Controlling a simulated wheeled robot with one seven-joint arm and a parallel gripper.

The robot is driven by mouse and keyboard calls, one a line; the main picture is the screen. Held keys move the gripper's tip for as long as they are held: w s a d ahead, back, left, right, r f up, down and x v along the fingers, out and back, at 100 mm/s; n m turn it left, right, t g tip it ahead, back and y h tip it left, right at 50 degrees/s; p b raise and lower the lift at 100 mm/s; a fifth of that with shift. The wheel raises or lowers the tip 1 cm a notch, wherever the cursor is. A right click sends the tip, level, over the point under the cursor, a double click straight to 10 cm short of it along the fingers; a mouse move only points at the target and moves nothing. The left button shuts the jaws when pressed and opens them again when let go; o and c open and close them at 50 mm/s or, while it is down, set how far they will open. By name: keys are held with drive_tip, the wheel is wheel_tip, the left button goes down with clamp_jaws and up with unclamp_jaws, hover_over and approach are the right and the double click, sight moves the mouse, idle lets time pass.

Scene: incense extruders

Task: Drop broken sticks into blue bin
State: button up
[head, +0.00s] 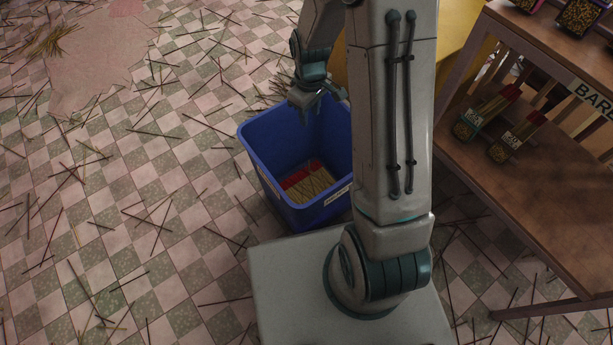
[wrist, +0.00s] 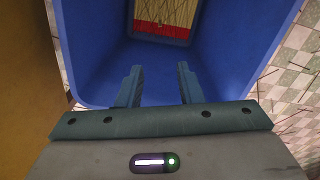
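The blue bin (head: 262,165) stands on the floor in front of my base, open at the top. Sticks, tan and red, lie at its bottom (head: 308,182); they also show deep inside in the wrist view (wrist: 165,14). My gripper (head: 312,104) is at the bin's far rim, pointing down into it. In the wrist view my gripper (wrist: 158,85) has its two fingers spread apart, with only the blue bin wall (wrist: 225,50) behind them and nothing between them. Many thin dark broken sticks (head: 155,133) lie scattered over the floor.
A yellow surface (head: 455,30) stands behind my arm. A pale patch (head: 95,60) with a heap of sticks (head: 55,38) lies at the upper left.

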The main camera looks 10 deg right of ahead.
drive_tip(key=shift+r, duration=0.1)
wheel_tip(320, 180, up, 14)
drive_tip(key=p, duration=0.5)
drive_tip(key=shift+f, duration=0.2)
drive_tip(key=s+r+m+t+p, duration=0.1)
drive_tip(key=s+r+m+p, duration=0.1)
drive_tip(key=s+r+p, duration=0.4)
drive_tip(key=s+r+m+t+p, duration=0.1)
drive_tip(key=s+r+m+p, duration=0.2)
drive_tip(key=r+p, duration=1)
drive_tip(key=s+r+m+p, duration=0.2)
drive_tip(key=s+r+p, duration=0.7)
drive_tip(key=r, duration=1.2)
drive_tip(key=shift+d+m+t+p, duration=0.3)
drive_tip(key=shift+d+t+p, duration=0.1)
drive_tip(key=shift+p, duration=0.25)
